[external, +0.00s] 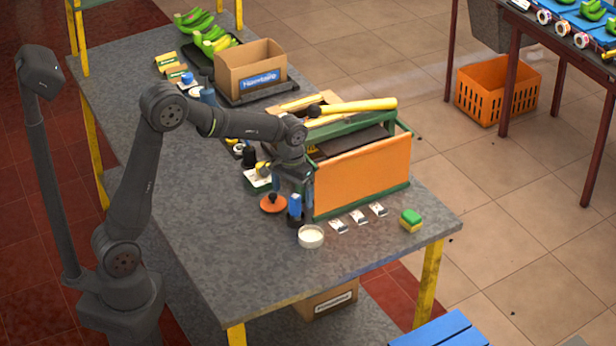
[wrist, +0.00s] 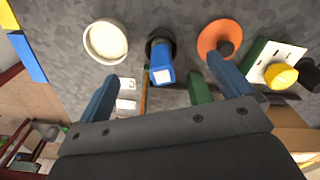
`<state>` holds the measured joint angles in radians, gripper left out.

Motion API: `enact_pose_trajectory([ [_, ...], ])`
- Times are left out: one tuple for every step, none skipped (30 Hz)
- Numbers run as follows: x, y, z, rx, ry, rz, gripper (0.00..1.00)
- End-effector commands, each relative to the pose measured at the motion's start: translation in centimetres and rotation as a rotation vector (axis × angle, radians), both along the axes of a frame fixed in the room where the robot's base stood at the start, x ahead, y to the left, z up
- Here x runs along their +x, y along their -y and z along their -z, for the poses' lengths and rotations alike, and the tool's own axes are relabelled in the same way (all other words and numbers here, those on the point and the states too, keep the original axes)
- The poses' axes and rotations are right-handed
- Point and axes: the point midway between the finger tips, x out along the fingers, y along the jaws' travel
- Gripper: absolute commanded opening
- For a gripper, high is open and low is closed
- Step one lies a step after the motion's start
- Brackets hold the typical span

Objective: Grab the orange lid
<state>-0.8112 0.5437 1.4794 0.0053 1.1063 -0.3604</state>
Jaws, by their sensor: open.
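The orange lid (external: 273,203) is a round disc with a dark knob, lying on the grey table left of the blue bottle in the external view. In the wrist view the orange lid (wrist: 213,34) is at upper right, just beyond the tip of the right finger. My gripper (external: 296,183) is above the table near the lid and bottle. Its blue fingers (wrist: 162,68) are spread wide with nothing held between them. The lid is outside the gap, off to its right side in the wrist view.
A blue bottle (wrist: 161,72) with a dark base stands in line with the finger gap. A white bowl (external: 311,237) is beside it. An orange-sided crate (external: 362,175) stands close to my gripper. Bare table lies left of the lid.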

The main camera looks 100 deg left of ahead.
Motion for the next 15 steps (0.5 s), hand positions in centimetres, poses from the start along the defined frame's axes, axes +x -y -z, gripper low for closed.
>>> enact_pose_trajectory([
  [0.0,0.0,0.0,0.0,0.0,0.0,0.96],
  [0.0,0.0,0.0,0.0,0.0,0.0,0.96],
  [0.0,0.0,-0.1,0.001,0.0,-0.002,0.96],
  [-0.2,-0.1,-0.2,0.003,0.0,-0.008,0.96],
  [-0.4,-0.4,-0.6,0.009,0.002,-0.022,0.96],
  [-1.0,-0.8,-1.3,0.02,0.004,-0.054,0.96],
  [-1.7,-1.2,-2.0,0.032,0.007,-0.086,0.96],
  [-2.4,-1.7,-2.8,0.045,0.01,-0.124,0.96],
  [-3.4,-2.3,-4.0,0.064,0.015,-0.179,0.96],
  [-4.2,-2.7,-4.8,0.078,0.017,-0.219,0.96],
  [-4.9,-3.1,-5.6,0.089,0.02,-0.258,0.96],
  [-5.8,-3.5,-6.4,0.104,0.022,-0.304,0.96],
  [-6.4,-3.8,-7.0,0.114,0.024,-0.333,0.96],
  [-6.9,-4.0,-7.4,0.121,0.025,-0.358,0.96],
  [-7.3,-4.1,-7.8,0.128,0.026,-0.383,0.96],
])
